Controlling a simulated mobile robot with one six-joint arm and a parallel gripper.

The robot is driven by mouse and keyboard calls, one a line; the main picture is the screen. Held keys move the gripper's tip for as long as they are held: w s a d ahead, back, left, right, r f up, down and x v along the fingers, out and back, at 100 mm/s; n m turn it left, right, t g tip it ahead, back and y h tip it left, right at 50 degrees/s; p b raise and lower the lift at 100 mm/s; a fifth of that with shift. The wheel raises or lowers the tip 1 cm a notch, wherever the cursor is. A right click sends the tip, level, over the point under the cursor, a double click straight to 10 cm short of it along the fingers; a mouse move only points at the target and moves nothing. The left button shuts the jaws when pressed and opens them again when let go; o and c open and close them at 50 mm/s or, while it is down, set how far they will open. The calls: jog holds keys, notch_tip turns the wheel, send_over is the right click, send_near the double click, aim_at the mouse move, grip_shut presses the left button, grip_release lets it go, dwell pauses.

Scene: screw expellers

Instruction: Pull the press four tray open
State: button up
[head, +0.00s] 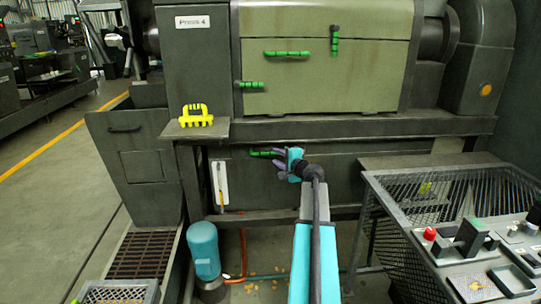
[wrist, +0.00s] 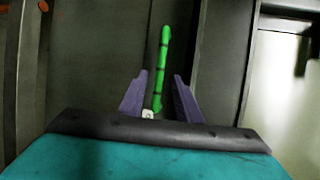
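Press 4 bears a white label (head: 193,22) at its upper left. Below its ledge is a dark tray front (head: 262,186) with a green bar handle (head: 259,153); it looks flush with the frame, though its exact position is hard to tell. My gripper (head: 278,156) is at the right end of this handle. In the wrist view the green handle (wrist: 164,60) extends away between my two purple fingers (wrist: 160,98). The fingers are apart, with gaps beside the handle. My gripper hides the handle's right end in the head view.
More green handles (head: 288,54) are on the pale upper panel. A teal cylinder (head: 204,250) stands on the floor at lower left. A mesh cage (head: 455,195) and control panel (head: 480,250) stand at right.

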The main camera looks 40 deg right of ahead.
aim_at(272, 154)
jog(key=shift+x, duration=3.45)
grip_shut()
